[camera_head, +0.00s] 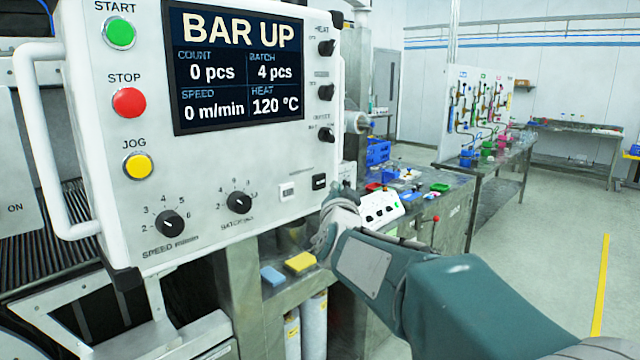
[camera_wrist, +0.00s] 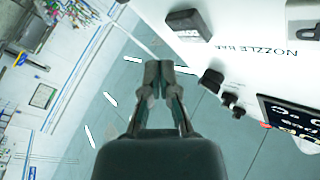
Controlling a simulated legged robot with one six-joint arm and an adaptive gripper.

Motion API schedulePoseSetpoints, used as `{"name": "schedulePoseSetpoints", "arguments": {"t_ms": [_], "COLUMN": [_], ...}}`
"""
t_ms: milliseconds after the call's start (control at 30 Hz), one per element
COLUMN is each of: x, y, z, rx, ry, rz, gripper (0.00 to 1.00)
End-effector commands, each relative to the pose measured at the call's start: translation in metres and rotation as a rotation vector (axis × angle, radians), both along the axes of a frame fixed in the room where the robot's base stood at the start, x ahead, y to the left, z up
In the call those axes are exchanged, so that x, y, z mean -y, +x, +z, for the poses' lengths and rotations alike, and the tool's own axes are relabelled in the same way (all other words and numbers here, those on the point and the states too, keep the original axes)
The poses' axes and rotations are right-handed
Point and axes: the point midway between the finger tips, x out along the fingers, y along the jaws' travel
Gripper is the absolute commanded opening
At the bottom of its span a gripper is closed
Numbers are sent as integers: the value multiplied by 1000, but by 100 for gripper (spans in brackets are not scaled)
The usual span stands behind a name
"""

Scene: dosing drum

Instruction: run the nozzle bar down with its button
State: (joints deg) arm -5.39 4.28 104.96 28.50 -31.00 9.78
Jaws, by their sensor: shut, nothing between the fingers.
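The white control panel (camera_head: 90,190) fills the left of the head view, and its display (camera_head: 240,66) reads BAR UP. A black button (camera_head: 319,181) sits at the panel's lower right. In the wrist view a black button (camera_wrist: 188,24) stands out from the panel beside the words NOZZLE BAR, which show turned over. My gripper (camera_wrist: 158,72) is shut and empty, its fingertips below the button in that view, with a visible gap. In the head view my gripper (camera_head: 345,188) is just right of the panel's lower right edge, small and partly hidden by my wrist.
The green START (camera_head: 120,33), red STOP (camera_head: 129,102) and yellow JOG (camera_head: 138,166) buttons line the panel's left. Dark knobs (camera_head: 326,92) line its right edge. A bench (camera_head: 420,225) with a small white control box (camera_head: 380,208) lies behind my arm. Open floor lies right.

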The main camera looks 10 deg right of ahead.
Motion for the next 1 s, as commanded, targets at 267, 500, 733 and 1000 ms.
{"name": "schedulePoseSetpoints", "arguments": {"t_ms": [267, 500, 733, 1000], "x": [15, 19, 19, 16], "y": [-20, -27, -27, -35], "z": [0, -1, 0, -3], "rx": [0, -1, -1, -38], "ry": [0, 0, 0, -16], "rz": [-1, 1, 1, 19], "gripper": [0, 0, 0, 0]}}
